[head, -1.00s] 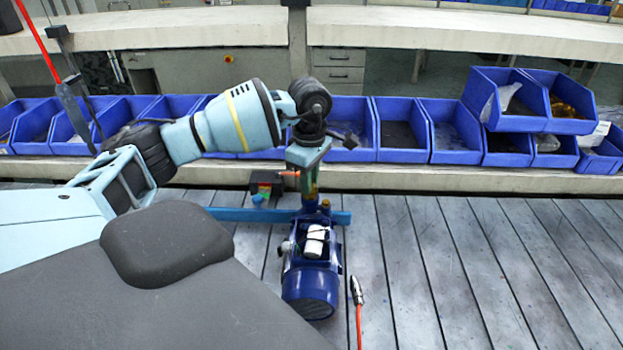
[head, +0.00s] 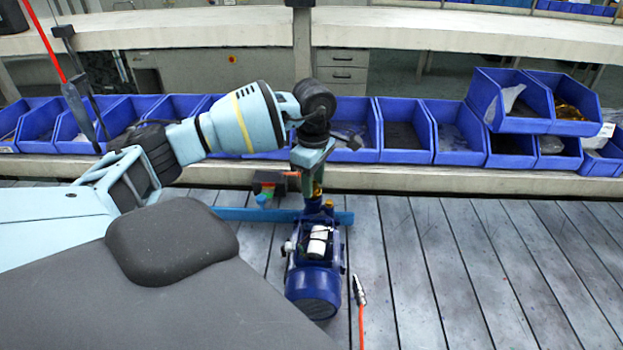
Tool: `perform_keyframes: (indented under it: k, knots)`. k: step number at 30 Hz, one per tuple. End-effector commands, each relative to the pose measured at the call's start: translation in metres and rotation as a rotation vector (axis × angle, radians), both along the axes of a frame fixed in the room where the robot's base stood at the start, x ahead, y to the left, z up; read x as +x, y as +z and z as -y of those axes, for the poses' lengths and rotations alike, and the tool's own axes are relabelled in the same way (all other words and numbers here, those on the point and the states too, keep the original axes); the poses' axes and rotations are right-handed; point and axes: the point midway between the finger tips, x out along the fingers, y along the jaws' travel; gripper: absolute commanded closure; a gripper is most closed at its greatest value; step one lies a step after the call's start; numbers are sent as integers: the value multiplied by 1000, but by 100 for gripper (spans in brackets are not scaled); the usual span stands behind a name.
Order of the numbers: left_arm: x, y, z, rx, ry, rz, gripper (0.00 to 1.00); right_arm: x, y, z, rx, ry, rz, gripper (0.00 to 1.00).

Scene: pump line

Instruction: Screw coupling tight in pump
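The blue pump (head: 314,285) lies on the slatted table, with a white cylinder on its upper side. A brass-coloured coupling (head: 317,189) shows at the pump's far end, directly under my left gripper (head: 316,180). The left gripper points down at the coupling and its fingers are around or right beside it. The fingers are small and partly hidden, so I cannot tell whether they are closed on it. How deep the coupling sits in the pump cannot be seen. My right gripper is not in view.
A blue bar (head: 255,214) runs behind the pump, with a small dark block (head: 268,184) beyond it. An orange hose with a metal tip (head: 359,291) lies right of the pump. Blue bins (head: 404,132) line the back. The table's right side (head: 480,260) is clear.

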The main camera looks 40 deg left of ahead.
Motion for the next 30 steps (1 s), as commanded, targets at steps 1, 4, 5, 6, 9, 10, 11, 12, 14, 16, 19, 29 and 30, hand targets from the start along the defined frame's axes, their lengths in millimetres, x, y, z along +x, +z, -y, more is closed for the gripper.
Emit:
perform_keyframes:
  k: [1,4,5,6,9,10,11,12,14,16,19,29,30]
  knots:
    - [0,6,0,-1,47,7,61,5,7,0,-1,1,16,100]
    - [0,5,0,-1,122,6,61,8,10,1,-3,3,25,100]
    - [0,4,0,0,137,6,61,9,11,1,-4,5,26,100]
    - [0,4,0,0,148,5,61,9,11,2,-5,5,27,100]
    - [0,2,0,0,155,3,61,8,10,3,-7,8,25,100]
    - [0,2,0,0,154,3,61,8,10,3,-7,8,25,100]
    - [0,2,0,1,154,3,61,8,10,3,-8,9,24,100]
    - [0,2,0,1,153,3,61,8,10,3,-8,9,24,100]
    - [0,2,0,1,154,3,61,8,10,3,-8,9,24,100]
    - [0,3,0,0,177,4,61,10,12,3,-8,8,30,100]
    - [0,5,0,0,266,7,61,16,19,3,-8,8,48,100]
    - [0,2,0,1,455,3,61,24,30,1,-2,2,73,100]
    - [0,2,0,1,455,3,61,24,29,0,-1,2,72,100]
